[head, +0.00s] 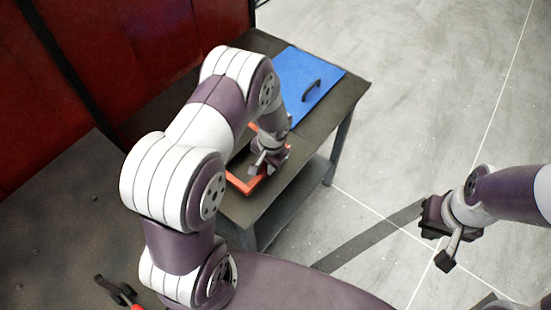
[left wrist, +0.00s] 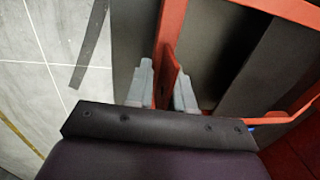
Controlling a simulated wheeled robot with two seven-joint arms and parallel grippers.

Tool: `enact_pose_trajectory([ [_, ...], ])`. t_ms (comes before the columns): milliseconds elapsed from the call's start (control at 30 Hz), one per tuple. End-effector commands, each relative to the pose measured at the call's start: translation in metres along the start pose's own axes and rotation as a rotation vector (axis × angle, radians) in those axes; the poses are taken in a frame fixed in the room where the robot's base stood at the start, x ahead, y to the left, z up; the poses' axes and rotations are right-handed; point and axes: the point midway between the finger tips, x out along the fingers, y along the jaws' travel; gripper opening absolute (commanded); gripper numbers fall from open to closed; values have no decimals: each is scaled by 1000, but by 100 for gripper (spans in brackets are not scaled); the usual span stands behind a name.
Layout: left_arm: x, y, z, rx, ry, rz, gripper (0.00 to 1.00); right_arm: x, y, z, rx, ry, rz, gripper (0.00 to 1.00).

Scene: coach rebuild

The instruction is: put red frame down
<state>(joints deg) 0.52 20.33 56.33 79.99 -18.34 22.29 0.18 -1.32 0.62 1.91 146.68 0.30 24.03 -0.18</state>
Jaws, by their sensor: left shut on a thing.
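The red frame (head: 243,184) is at the dark table's top, partly hidden behind my left arm in the head view. In the left wrist view, one bar of the red frame (left wrist: 172,62) runs between the two grey fingers of my left gripper (left wrist: 163,88). My left gripper (head: 264,163) is shut on that bar, pointing down at the table. Whether the frame touches the tabletop cannot be told. My right gripper (head: 445,240) hangs over the floor at the right, away from the table, and its fingers are not clear.
The dark table (head: 345,93) carries a blue panel (head: 306,85) with a black handle behind the frame. A red wall (head: 120,50) stands at the left. A dark surface (head: 50,235) at lower left holds a black and red tool (head: 118,290). Open tiled floor lies right.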

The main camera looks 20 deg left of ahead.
Motion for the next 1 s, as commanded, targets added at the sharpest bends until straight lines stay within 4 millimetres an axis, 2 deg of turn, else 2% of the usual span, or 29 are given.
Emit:
enact_pose_trajectory([
  [167, 22, 3, -1, -1, 2, -1, 0, -3, 0, 0, 0, 0, 0, 0],
  [533, 27, 4, -2, -1, 3, -1, 0, 0, 0, 0, 0, 0, 0, 0],
  [567, 28, 4, 0, -2, -1, 1, 25, 0, 0, 0, 0, 0, 0, 0],
  [633, 27, 4, 0, -2, -1, 1, 48, 0, 0, 0, 0, 0, 0, 0],
  [867, 27, 4, 0, -1, -1, 1, 48, 0, 0, 0, 0, 0, 0, 0],
  [1000, 19, 4, 0, -1, 0, 0, 48, -2, 0, 0, 0, 0, 0, 0],
])
